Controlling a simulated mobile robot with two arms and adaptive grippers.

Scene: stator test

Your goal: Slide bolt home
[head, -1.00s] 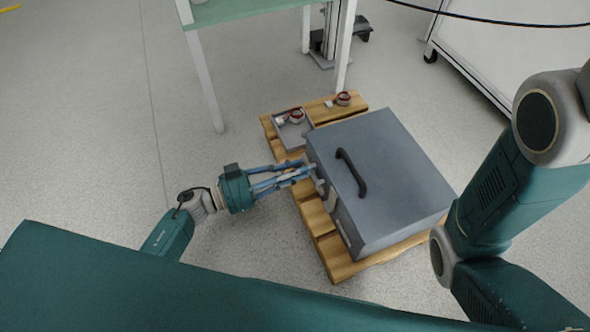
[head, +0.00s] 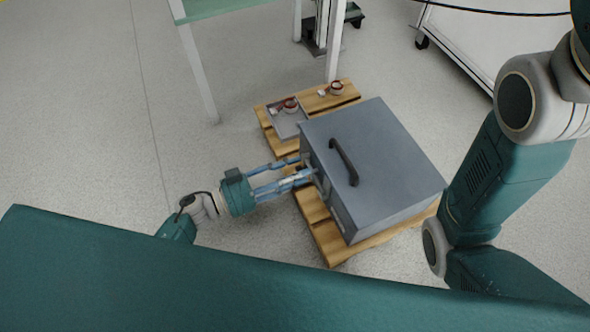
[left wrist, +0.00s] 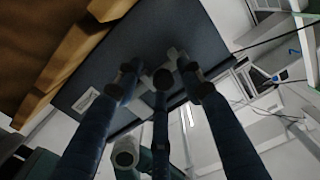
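A grey metal box (head: 375,150) with a black handle (head: 343,162) on its lid sits on a wooden pallet. My left gripper (head: 306,174) is at the box's left side face, its blue fingers reaching to that face. In the left wrist view the fingers (left wrist: 162,76) are spread apart in front of the dark box face (left wrist: 190,32). A light grey piece, which looks like the bolt (left wrist: 173,53), shows beyond and between the fingertips; I cannot tell whether they touch it. In the head view the fingers cover it. My right gripper is out of view.
The pallet (head: 322,232) also bears a grey tray (head: 287,124) with a small part (head: 291,105) in it, and another small part (head: 336,88) behind. A green-topped table (head: 225,8) stands behind. Floor to the left is clear.

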